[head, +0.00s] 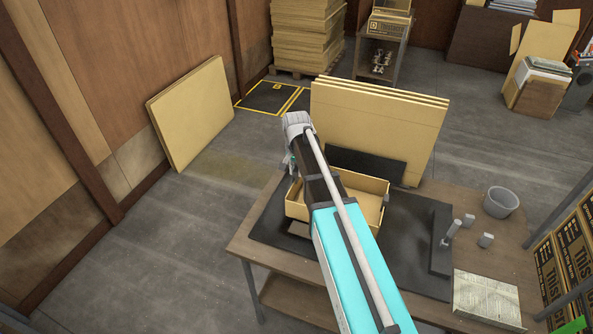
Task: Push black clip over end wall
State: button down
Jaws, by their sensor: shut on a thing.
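An open cardboard tray (296,211) stands on the black mat of the workbench, with its far and right walls showing. My arm reaches across it, and its wrist end is above the tray's far left corner. My gripper is hidden behind my own arm, so its jaws do not show. I cannot make out the black clip; the end wall near my wrist is partly covered by my arm.
Large cardboard sheets (378,122) stand upright behind the bench (250,235). On the bench's right are a grey bucket (501,202), small grey posts (486,240), a black raised block (441,240) and a printed sheet (486,297). Floor at left is open.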

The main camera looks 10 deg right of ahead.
jog(key=shift+f, duration=0.3)
dwell(0.5)
jog(key=c, duration=0.5)
grip_release()
jog(key=o, duration=0.5)
jog(key=shift+c, duration=0.2)
jog(key=shift+r, duration=0.15)
jog(key=shift+r+p, duration=3.8)
jog(key=shift+r, duration=0.1)
jog(key=shift+s, duration=0.1)
